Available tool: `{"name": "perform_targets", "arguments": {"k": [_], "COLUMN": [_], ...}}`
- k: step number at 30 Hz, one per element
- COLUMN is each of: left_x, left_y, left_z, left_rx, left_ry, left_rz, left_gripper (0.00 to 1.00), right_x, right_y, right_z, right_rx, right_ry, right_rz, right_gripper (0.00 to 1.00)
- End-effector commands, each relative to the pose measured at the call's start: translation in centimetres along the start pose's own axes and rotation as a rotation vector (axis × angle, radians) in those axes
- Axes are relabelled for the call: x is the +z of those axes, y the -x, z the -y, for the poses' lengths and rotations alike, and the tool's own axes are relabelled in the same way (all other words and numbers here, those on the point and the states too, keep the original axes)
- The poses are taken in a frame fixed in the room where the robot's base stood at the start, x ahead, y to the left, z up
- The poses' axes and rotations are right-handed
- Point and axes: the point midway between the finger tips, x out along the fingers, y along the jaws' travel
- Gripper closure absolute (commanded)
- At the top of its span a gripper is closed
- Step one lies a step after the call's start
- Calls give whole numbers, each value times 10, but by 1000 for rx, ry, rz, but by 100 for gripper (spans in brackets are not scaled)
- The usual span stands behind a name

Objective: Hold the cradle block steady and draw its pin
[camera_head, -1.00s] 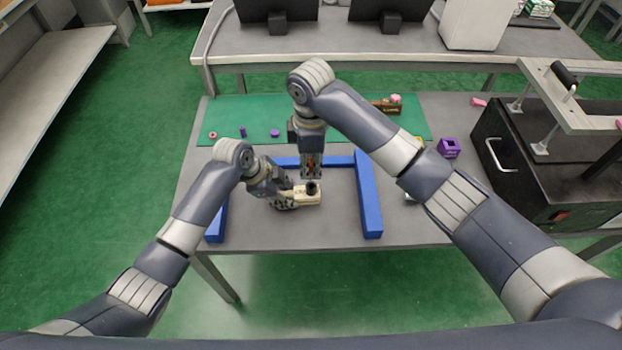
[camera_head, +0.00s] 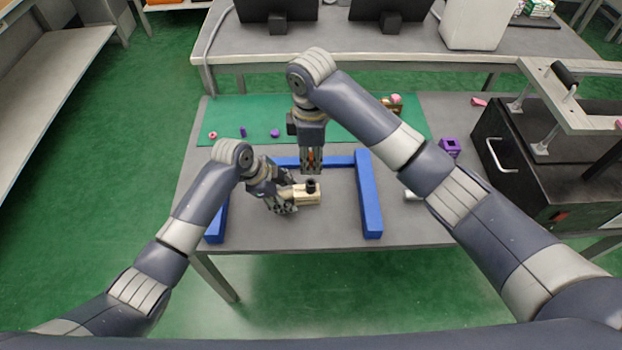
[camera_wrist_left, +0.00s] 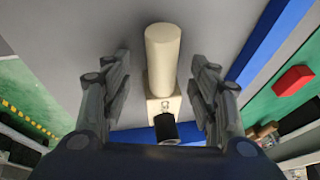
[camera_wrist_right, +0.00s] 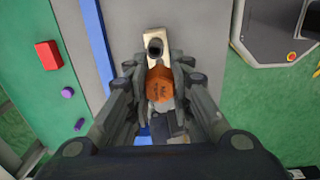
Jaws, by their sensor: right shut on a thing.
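The cream cradle block (camera_head: 307,198) lies on the grey table inside the blue frame. It has a cream cylindrical end (camera_wrist_left: 162,60) and an upright black socket (camera_head: 311,186), which also shows in the right wrist view (camera_wrist_right: 155,47). My left gripper (camera_wrist_left: 160,60) is open around the cylindrical end, with a gap on each side. My right gripper (camera_head: 312,168) is above the socket, shut on an orange-brown pin (camera_wrist_right: 160,85). The pin is apart from the block. Its lower end is partly hidden by the fingers.
A blue frame (camera_head: 369,200) surrounds the work area at the sides and back. A green mat (camera_head: 225,125) behind it carries small purple and pink pieces. A purple holder (camera_head: 449,147) and a black box (camera_head: 530,165) stand to the right.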

Motion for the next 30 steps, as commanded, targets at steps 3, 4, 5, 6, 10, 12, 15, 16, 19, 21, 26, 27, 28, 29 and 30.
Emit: {"name": "perform_targets", "arguments": {"k": [3,4,5,6,10,12,15,16,19,21,26,27,28,29,30], "left_x": [-1,-1,-1,-1,-1,-1,0,0,0,0,0,0,1,0,0], "left_y": [0,0,0,0,3,9,23,29,50,66,96,102,106,109,113], "left_z": [0,0,0,0,0,1,1,1,2,1,1,1,1,1,1], "left_rx": [0,0,0,0,-1,-1,-3,-4,-5,-5,-3,-3,-2,-2,-1], "left_ry": [0,0,0,0,-1,-1,-1,-2,-1,-3,-2,-1,-1,-1,0], "left_rz": [-2,-2,-2,-2,-3,-3,-2,-2,-2,0,-1,-1,0,-1,-2], "left_gripper": [43,43,43,43,43,43,43,43,43,43,43,43,43,43,43], "right_x": [0,0,0,0,0,0,0,0,0,0,0,0,0,0,0], "right_y": [0,0,0,0,0,0,0,0,0,0,0,0,0,0,0], "right_z": [0,0,0,0,0,0,0,0,0,0,0,0,0,0,0], "right_rx": [0,0,0,0,0,0,0,0,0,0,0,0,0,0,0], "right_ry": [0,0,0,0,0,0,0,0,0,0,0,0,0,0,0], "right_rz": [0,0,0,0,0,0,0,0,0,0,0,0,0,0,0], "right_gripper": [100,100,100,100,100,100,100,100,100,100,100,100,100,100,100]}}
